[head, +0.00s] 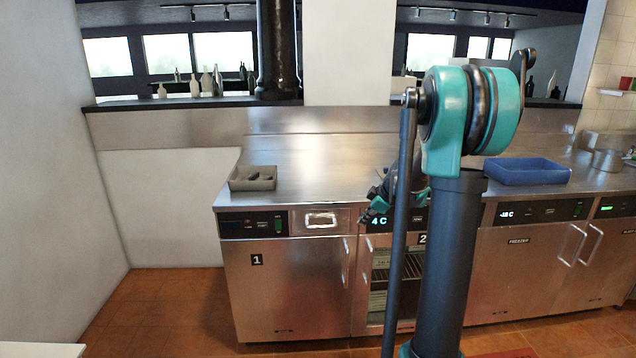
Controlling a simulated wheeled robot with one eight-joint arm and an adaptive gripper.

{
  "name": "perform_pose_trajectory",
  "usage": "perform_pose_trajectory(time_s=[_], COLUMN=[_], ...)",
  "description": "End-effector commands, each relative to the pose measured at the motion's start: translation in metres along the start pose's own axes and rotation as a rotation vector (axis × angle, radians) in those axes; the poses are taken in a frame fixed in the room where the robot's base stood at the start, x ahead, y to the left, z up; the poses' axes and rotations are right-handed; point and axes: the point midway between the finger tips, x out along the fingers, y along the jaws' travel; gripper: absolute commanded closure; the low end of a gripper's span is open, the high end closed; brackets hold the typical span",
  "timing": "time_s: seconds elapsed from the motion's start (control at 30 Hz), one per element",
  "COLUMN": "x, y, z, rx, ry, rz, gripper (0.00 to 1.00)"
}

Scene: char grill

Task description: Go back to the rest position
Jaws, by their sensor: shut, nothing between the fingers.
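My gripper (376,208) shows in the head view in front of the steel counter's front edge, beside the "4 C" display. It is partly hidden behind my own arm's upright links. Its fingers are small in the picture and look closed with nothing held. My arm's teal joint and dark links stand upright in the right half of the view.
A steel counter (310,180) runs along the wall above refrigerated cabinets. A blue tray (527,176) sits at right. Cabinet 2 shows a shelf interior (380,285). Tiled floor (170,310) at left is clear.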

Motion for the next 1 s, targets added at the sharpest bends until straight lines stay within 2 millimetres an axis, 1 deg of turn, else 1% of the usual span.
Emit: perform_pose_trajectory(time_s=[0.03, 0.07, 0.1, 0.17, 0.2, 0.27, 0.3, 0.37, 0.4, 0.47, 0.5, 0.6, 0.7, 0.8, 0.9, 1.0], x=[-0.007, -0.01, -0.015, -0.022, -0.026, -0.032, -0.036, -0.042, -0.045, -0.05, -0.052, -0.058, -0.061, -0.063, -0.064, -0.064], y=[-0.025, -0.039, -0.058, -0.085, -0.104, -0.131, -0.149, -0.177, -0.195, -0.222, -0.239, -0.278, -0.307, -0.325, -0.334, -0.336], z=[-0.003, -0.003, -0.002, 0.0, 0.003, 0.007, 0.011, 0.017, 0.022, 0.031, 0.037, 0.053, 0.068, 0.077, 0.083, 0.084], rx=[0.064, 0.112, 0.175, 0.27, 0.333, 0.428, 0.491, 0.584, 0.646, 0.739, 0.799, 0.938, 1.047, 1.121, 1.161, 1.172], ry=[-0.02, -0.035, -0.056, -0.085, -0.106, -0.134, -0.153, -0.18, -0.197, -0.221, -0.236, -0.264, -0.282, -0.291, -0.295, -0.296], rz=[-0.006, -0.007, -0.007, -0.005, 0.0, 0.01, 0.02, 0.036, 0.05, 0.073, 0.091, 0.136, 0.178, 0.208, 0.225, 0.231], gripper=[1.0, 1.0, 1.0, 1.0, 1.0, 1.0, 1.0, 1.0, 1.0, 1.0, 1.0, 1.0, 1.0, 1.0, 1.0, 1.0])
